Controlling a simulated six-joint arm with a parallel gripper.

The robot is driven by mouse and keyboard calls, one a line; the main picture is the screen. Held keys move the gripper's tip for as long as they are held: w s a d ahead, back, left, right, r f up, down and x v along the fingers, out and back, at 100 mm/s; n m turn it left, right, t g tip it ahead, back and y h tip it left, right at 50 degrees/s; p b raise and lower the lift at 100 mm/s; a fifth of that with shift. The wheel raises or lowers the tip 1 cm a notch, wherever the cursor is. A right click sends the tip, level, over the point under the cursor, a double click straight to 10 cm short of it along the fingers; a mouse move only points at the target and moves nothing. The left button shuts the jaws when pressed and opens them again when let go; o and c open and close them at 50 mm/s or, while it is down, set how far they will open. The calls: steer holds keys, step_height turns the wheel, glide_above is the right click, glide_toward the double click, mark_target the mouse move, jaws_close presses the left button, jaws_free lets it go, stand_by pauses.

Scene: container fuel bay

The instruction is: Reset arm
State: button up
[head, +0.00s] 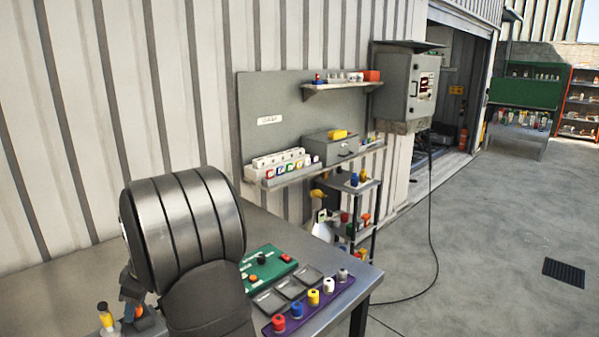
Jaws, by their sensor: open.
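A large dark ribbed part of my own arm fills the lower left of the head view, in front of the workbench (340,304). I cannot make out my gripper's jaws; they are hidden behind the arm or out of frame. On the bench, a green panel (254,258) bears orange-red and dark round parts. Small grey trays (291,287) lie beside it. A purple strip (345,296) holds a row of red, blue, yellow, white and grey capped pieces. A yellow-and-black handled item (105,316) stands at the left, close to the arm.
A grey wall board (270,105) carries shelves with small goods and a grey box (330,148). A small rack (352,190) stands behind the bench. An electrical cabinet (408,88) hangs beside the open doorway, its cable (436,240) trailing on the floor. The concrete floor at right is mostly clear.

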steer(key=v, duration=1.7)
steer(key=x, duration=1.7)
steer(key=shift+f, duration=0.1)
steer(key=shift+m, duration=0.5)
steer(key=m+t, duration=0.1)
steer(key=m, duration=0.1)
steer(key=m+t, duration=0.1)
steer(key=m, duration=0.2)
steer(key=shift+s+h, duration=0.2)
steer(key=shift+h, duration=0.2)
steer(key=shift+s+a+m+t+h, duration=0.1)
steer(key=shift+m+t+h, duration=0.35)
steer(key=shift+m, duration=1.2)
steer(key=shift+a+m+t+h, duration=0.1)
steer(key=shift+m+t+h, duration=0.35)
steer(key=shift+m, duration=1.2)
steer(key=shift+r, duration=0.2)
steer(key=shift+s+d+r, duration=0.15)
steer(key=shift+s+r, duration=0.05)
steer(key=shift+r, duration=0.25)
